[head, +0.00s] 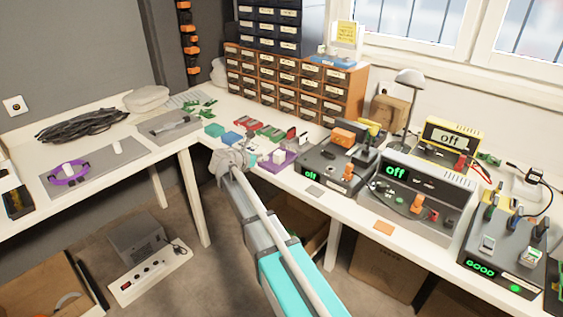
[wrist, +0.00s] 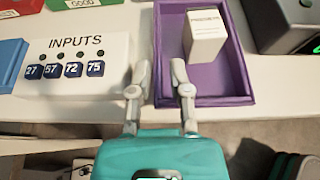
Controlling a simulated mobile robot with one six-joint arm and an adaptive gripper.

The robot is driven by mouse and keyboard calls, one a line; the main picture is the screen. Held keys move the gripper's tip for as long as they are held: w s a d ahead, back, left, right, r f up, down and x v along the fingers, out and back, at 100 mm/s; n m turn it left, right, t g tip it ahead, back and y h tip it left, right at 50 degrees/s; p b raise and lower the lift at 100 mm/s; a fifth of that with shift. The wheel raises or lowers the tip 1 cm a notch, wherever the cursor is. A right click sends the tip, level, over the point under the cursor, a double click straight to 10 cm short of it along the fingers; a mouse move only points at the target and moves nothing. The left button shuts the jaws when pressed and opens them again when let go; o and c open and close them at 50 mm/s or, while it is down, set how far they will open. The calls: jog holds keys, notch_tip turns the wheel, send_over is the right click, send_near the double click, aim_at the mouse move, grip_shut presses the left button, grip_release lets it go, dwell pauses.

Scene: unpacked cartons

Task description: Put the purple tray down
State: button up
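The purple tray (wrist: 245,65) is at the front of the bench, with a small white box (wrist: 205,36) standing in it. In the head view, the tray (head: 272,167) shows just right of my gripper (head: 260,160). In the wrist view, my gripper (wrist: 161,68) has one finger on each side of the tray's left wall, the right finger inside the tray. The tray looks level. Whether its underside touches the bench is hidden.
A white box marked INPUTS (wrist: 76,62) stands close left of the tray. A dark device (head: 325,165) with a green display stands close on the right. Red and green bins (head: 262,130) are behind. The bench's front edge is near the tray.

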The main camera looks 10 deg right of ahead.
jog(key=shift+r+b+x, duration=0.1)
jog(key=shift+b+x, duration=0.2)
jog(key=shift+x, duration=0.8)
jog(key=shift+r+b+x, duration=0.15)
jog(key=shift+b+x, duration=0.1)
jog(key=shift+x, duration=0.85)
jog(key=shift+w, duration=0.1)
jog(key=shift+c, duration=0.2)
grip_shut()
